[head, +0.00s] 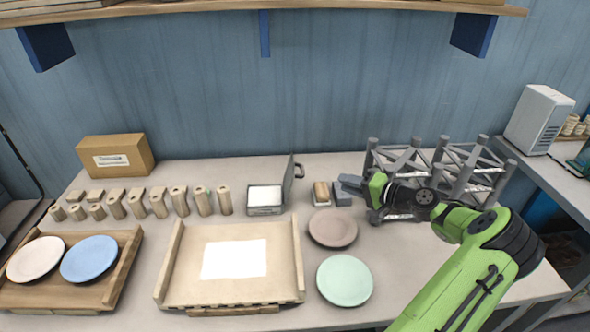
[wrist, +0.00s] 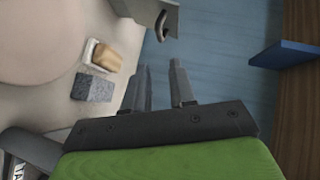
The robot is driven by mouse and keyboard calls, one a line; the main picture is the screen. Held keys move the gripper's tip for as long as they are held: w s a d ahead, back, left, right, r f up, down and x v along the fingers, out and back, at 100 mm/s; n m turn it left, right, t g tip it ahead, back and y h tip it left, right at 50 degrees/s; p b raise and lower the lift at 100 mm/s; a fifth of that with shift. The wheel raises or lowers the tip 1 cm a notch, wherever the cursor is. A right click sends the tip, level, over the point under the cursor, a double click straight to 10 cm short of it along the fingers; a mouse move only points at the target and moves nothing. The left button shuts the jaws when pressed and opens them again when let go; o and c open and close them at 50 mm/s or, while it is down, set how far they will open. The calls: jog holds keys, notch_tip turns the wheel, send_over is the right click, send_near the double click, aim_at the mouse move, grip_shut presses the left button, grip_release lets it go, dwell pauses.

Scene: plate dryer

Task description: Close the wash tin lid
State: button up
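The wash tin (head: 265,211) is a small grey box with white contents, standing at the back of the table. Its lid (head: 289,178) stands upright and open on the tin's right side, with a handle (head: 299,170) facing right. In the wrist view, the lid (wrist: 138,8) and its curved handle (wrist: 168,22) show at the top, beyond the fingertips. My gripper (head: 346,183) is to the right of the lid, apart from it. In the wrist view, my gripper (wrist: 160,68) has its two fingers apart with nothing between them.
A wooden block (head: 321,193) on a white dish and a grey sponge (head: 341,197) lie between tin and gripper. A pink plate (head: 333,228) and a green plate (head: 345,280) lie in front. Grey racks (head: 462,170) stand right; wooden pegs (head: 158,202) line the left.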

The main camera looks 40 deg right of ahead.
jog(key=b+x, duration=0.1)
jog(key=x, duration=1.4)
jog(key=shift+f+b, duration=0.25)
jog(key=shift+b, duration=0.1)
jog(key=shift+c, duration=0.4)
grip_shut()
